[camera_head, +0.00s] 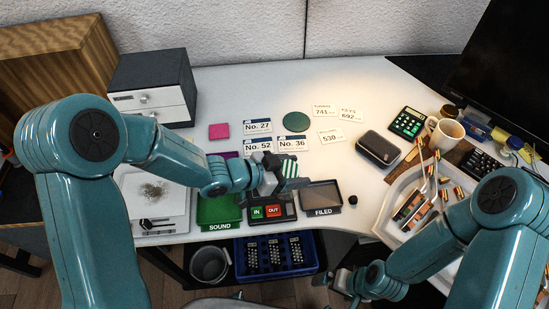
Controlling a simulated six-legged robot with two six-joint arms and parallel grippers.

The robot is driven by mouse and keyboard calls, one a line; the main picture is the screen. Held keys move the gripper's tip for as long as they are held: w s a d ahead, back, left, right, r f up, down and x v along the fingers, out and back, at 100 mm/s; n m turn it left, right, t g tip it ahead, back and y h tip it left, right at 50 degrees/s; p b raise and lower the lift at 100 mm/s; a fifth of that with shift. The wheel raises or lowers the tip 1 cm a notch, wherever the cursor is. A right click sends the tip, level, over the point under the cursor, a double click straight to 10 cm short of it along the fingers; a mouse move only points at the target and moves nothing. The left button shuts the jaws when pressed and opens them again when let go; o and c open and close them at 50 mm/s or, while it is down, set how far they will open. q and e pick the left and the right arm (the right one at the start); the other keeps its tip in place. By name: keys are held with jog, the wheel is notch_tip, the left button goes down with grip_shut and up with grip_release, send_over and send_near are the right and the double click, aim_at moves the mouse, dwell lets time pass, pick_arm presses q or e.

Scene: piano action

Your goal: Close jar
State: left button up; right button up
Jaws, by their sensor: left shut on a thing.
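My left gripper (283,178) is over the front middle of the desk, above the IN/OUT block (267,212). It is shut on a small green-and-white striped thing (291,170), which the fingers partly hide; I cannot tell if this is part of a jar. A small round dark container (448,111) stands at the back right beside the mug and may be a jar, but it is too small to be sure. A small black round piece (353,200) stands on the desk right of the FILED tray. My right gripper (338,281) is low in front of the desk edge; its jaws are unclear.
A FILED tray (321,196) and a green SOUND tray (217,211) flank the IN/OUT block. Numbered cards and a green disc (296,121) lie behind. A dark case (379,148), a mug (446,134) and a white tool tray (397,192) are right. The desk's back middle is clear.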

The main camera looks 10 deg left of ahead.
pick_arm(q)
jog(key=shift+s+d+f+m+g+h, duration=0.1)
jog(key=shift+s+d+m+g+h, duration=0.1)
jog(key=shift+d+m+g, duration=0.25)
jog(key=shift+s+d+f+m+g+h, duration=0.1)
jog(key=shift+d+m+g+h, duration=0.15)
jog(key=shift+d, duration=0.3)
grip_shut()
jog(key=shift+f, duration=0.1)
